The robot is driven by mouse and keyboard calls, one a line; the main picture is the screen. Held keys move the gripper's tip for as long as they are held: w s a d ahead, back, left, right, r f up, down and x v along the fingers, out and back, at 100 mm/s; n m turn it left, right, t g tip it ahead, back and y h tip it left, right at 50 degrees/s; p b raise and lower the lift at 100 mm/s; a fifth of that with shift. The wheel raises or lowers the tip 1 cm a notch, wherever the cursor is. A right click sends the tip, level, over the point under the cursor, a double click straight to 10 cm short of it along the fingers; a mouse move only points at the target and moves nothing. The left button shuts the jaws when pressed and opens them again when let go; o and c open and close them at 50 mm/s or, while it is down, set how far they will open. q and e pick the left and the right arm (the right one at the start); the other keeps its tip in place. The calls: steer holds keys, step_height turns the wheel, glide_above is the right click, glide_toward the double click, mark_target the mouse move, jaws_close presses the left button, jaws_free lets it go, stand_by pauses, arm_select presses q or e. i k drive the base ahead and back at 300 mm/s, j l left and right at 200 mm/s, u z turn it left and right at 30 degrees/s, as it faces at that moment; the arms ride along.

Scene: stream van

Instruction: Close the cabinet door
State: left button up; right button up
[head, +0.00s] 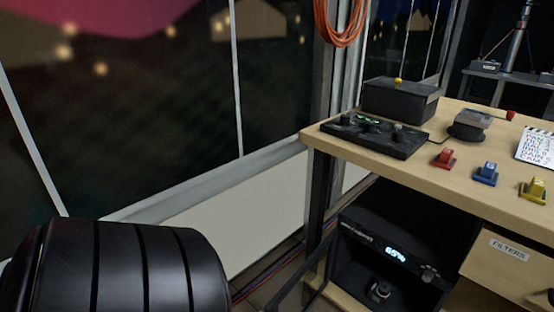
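Under the wooden desk, at the lower right of the head view, is a light wood front labelled FILTERS (510,252). It is cut off by the picture's right and bottom edges, and a dark handle shows partly at its edge. I cannot tell whether it is a drawer or a door. Left of it stands a black unit (366,229) with a lit display and a dark opening below. No part that I can surely name as the cabinet door shows. Neither of my grippers is in view.
The desk top (468,180) bears a black control panel (375,136), a dark box (400,101), and red (444,158), blue (486,172) and yellow (534,189) small devices. Orange cable (340,20) hangs above. Cables (268,278) run along the floor left of the desk.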

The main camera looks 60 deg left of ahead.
mark_target(330, 240)
steer(key=k+j, duration=0.1)
steer(key=j, duration=0.4)
steer(key=k+j, duration=0.1)
steer(key=j, duration=0.4)
steer(key=k+j, duration=0.1)
steer(key=j, duration=0.4)
steer(key=k+j, duration=0.1)
steer(key=j, duration=0.4)
